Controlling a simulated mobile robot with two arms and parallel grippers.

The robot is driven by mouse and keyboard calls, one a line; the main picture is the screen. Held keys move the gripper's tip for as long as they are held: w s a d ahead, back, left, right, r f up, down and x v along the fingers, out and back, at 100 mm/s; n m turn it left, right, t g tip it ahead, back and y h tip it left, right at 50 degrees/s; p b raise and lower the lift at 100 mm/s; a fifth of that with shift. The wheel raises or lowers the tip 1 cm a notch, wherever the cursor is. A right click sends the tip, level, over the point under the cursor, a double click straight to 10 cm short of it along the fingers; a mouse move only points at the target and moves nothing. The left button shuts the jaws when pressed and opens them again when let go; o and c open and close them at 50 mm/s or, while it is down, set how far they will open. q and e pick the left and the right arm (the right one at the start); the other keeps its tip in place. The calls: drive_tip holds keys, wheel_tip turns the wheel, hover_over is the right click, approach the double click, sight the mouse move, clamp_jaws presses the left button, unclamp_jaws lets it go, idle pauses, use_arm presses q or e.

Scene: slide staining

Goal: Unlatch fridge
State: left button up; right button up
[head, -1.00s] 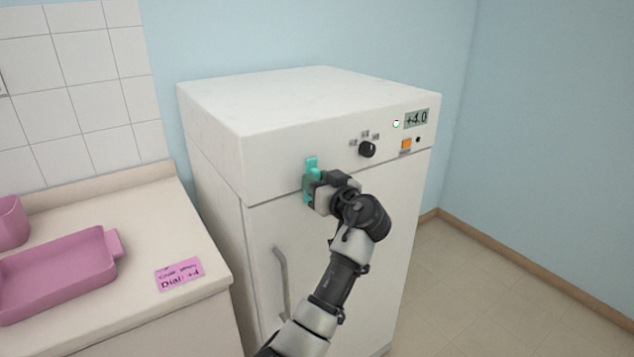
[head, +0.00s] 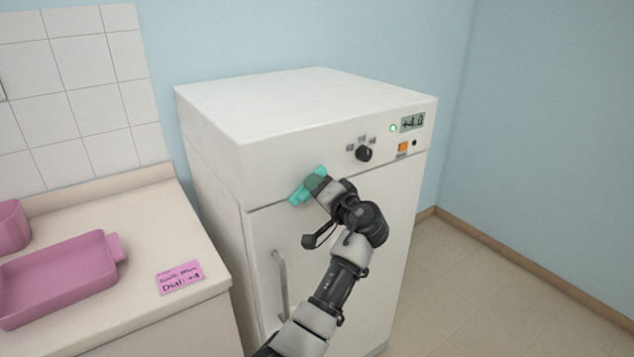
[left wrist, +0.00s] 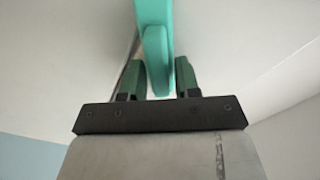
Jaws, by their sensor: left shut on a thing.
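The white fridge (head: 335,240) stands against the blue wall with its door closed. Its teal latch (head: 300,195) sits at the seam between the top panel and the door, tilted from upright in the head view. My left gripper (head: 318,183) is at the latch, shut on it. In the left wrist view the teal latch (left wrist: 156,55) runs down between the two green fingers of my left gripper (left wrist: 158,80). The fingers hide part of the latch in the head view. My right gripper is not in view.
A grey door handle (head: 280,285) is below the latch. The top panel has a black dial (head: 363,153), an orange switch (head: 402,147) and a +4.0 display (head: 412,122). A counter at left holds a pink tray (head: 60,283) and a pink note (head: 180,277). Floor at right is clear.

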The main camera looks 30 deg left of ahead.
use_arm(q)
drive_tip(key=m+p, duration=0.2)
drive_tip(key=m, duration=0.1)
drive_tip(key=shift+w+m, duration=0.1)
drive_tip(key=shift+m, duration=0.2)
drive_tip(key=shift+d+f+m+p, duration=0.15)
drive_tip(key=shift+m+p, duration=0.4)
drive_tip(key=shift+m, duration=0.3)
drive_tip(key=shift+a+f+m+p, duration=0.1)
drive_tip(key=shift+m+p, duration=0.4)
drive_tip(key=shift+m, duration=0.35)
drive_tip(key=o, duration=0.7)
drive_tip(key=shift+d+f, duration=0.1)
drive_tip(key=shift+d, duration=0.05)
